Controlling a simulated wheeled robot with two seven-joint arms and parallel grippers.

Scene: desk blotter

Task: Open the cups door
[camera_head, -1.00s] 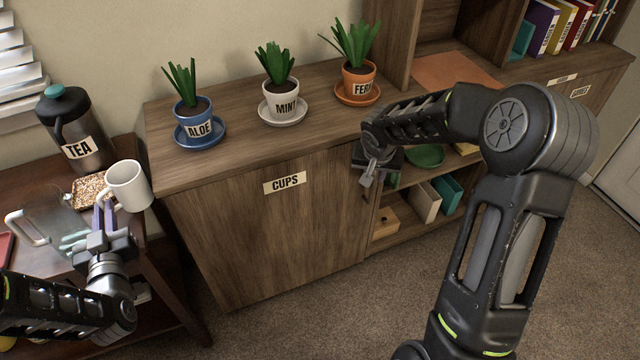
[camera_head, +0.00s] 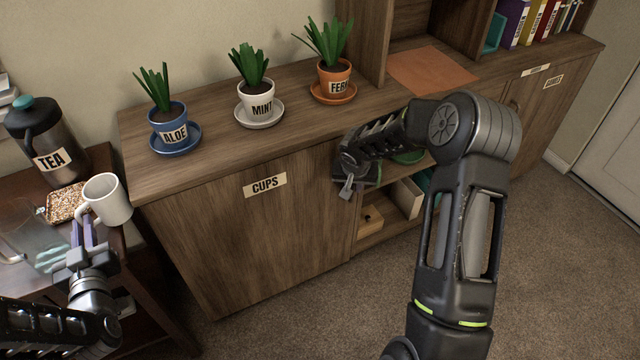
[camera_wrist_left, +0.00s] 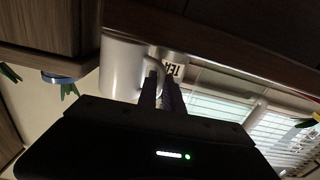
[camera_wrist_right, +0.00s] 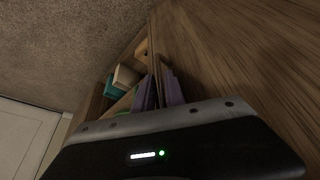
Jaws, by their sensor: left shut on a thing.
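The cups door (camera_head: 250,235) is the broad wooden front of the low cabinet, with a CUPS label (camera_head: 265,185) near its top. It looks shut in the head view. My right gripper (camera_head: 347,186) is at the door's right edge, fingers pointing down. In the right wrist view its fingers (camera_wrist_right: 162,90) are close together beside the wooden door face; whether they grip anything is unclear. My left gripper (camera_head: 82,235) is shut on the handle of a white mug (camera_head: 108,200), which also shows in the left wrist view (camera_wrist_left: 122,68).
Aloe (camera_head: 172,127), mint (camera_head: 257,100) and fern (camera_head: 334,76) pots stand on the cabinet top. Open shelves with boxes (camera_head: 402,197) lie right of the door. A TEA flask (camera_head: 45,140) stands on the side table at left. Carpet (camera_head: 300,325) before the door is clear.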

